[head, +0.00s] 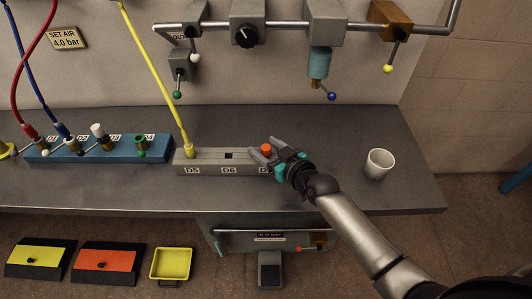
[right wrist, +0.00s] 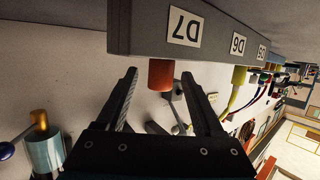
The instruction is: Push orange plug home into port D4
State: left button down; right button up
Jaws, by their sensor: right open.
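The orange plug (head: 266,148) stands upright in the D7 end of the grey block (head: 205,161), and it also shows in the right wrist view (right wrist: 161,74). My right gripper (head: 268,151) is open at this plug. In the right wrist view its two fingers (right wrist: 160,84) lie to either side of the plug with gaps, not closed on it. Port D4 is at the right end of the blue block (head: 100,150). A green fitting (head: 140,142) with a dark top sits there, with no orange plug in it. My left gripper is out of view.
A yellow hose (head: 153,75) runs up from D5; D6 (head: 229,156) looks empty. Red and blue hoses (head: 35,85) rise from the blue block, beside a white-topped plug (head: 97,131). A white cup (head: 379,164) stands right of my arm. Pipes and valves hang above the bench.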

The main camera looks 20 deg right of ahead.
jog(key=shift+c, duration=0.2)
grip_shut()
dwell(0.5)
